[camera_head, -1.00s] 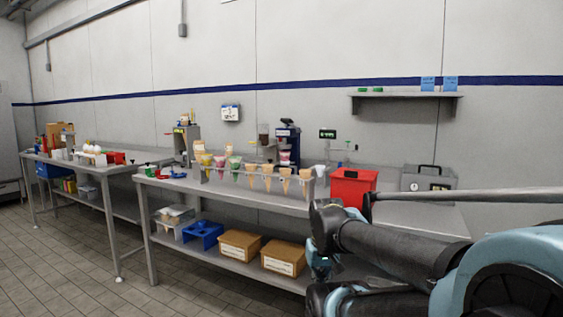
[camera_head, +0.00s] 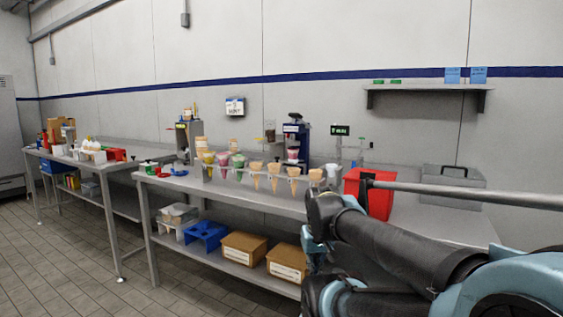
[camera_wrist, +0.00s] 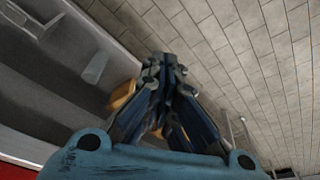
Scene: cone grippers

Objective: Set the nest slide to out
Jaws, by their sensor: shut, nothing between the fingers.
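A blue and dark machine (camera_head: 295,139) stands at the back of the near steel table (camera_head: 227,197), with a pink-filled cup in it. I cannot make out a nest slide on it or tell its setting. A rack (camera_head: 262,181) along the table holds a row of cones, some with coloured fillings. My gripper (camera_wrist: 163,62) is shut and empty in the wrist view, with its fingers together above the floor beside the table's lower shelf. In the head view my arm reaches in from the right, at the table's front edge, and hides part of the table.
A red bin (camera_head: 380,200) and a grey case (camera_head: 447,177) stand on the table's right part. Cardboard boxes (camera_head: 287,262) and a blue crate (camera_head: 206,235) are on the lower shelf. A second table (camera_head: 95,165) stands at left. The tiled floor (camera_head: 75,270) at front left is clear.

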